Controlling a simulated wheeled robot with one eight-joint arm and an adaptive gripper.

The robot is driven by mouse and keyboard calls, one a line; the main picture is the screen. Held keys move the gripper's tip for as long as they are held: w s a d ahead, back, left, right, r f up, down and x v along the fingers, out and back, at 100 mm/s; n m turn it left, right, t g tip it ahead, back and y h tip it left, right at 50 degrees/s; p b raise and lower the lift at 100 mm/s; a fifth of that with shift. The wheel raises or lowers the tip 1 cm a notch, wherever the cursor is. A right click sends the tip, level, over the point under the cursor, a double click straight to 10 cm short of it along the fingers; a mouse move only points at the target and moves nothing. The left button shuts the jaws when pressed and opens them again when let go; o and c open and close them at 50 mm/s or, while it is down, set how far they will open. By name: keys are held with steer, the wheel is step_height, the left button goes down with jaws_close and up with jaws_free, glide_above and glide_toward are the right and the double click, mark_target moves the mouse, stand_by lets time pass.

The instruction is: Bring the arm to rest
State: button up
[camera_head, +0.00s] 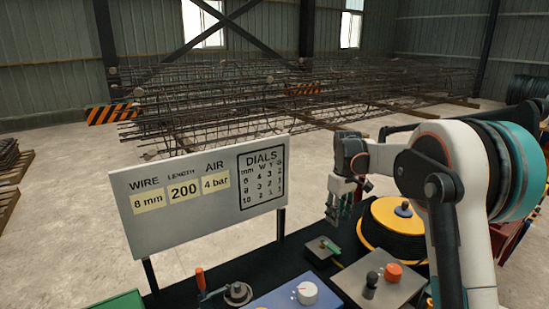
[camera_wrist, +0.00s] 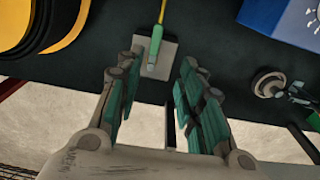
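My gripper (camera_head: 342,203) hangs from my white arm at the right of the head view, fingers pointing down above the dark bench. In the wrist view its two green-padded fingers (camera_wrist: 158,100) stand wide apart with nothing between them. The same lever box (camera_head: 322,249) shows in the head view, left of and below the gripper.
A sign board (camera_head: 200,194) stands behind the bench. A black and yellow reel (camera_head: 396,225), a grey box with an orange knob (camera_head: 393,272), a blue box (camera_head: 290,296) and a red-handled lever (camera_head: 201,281) crowd the bench. The rebar cage (camera_head: 230,100) lies beyond, with open floor between.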

steer(key=s+a+r+m+t+b, duration=0.15)
steer(key=s+r, duration=0.35)
steer(key=s, duration=0.5)
steer(key=s+a+r+m+t, duration=0.15)
steer(key=s+r, duration=0.35)
steer(key=s, duration=0.5)
steer(key=s+a+f+m+t+b, duration=0.1)
steer(key=s+f+t, duration=0.1)
steer(key=s, duration=0.7)
steer(key=s+a+f+m+t+b, duration=0.1)
steer(key=s+f, duration=0.4)
steer(key=s, duration=0.5)
steer(key=shift+s+a+m+t, duration=0.2)
steer(key=shift+m+t, duration=0.2)
steer(key=shift+a, duration=0.1)
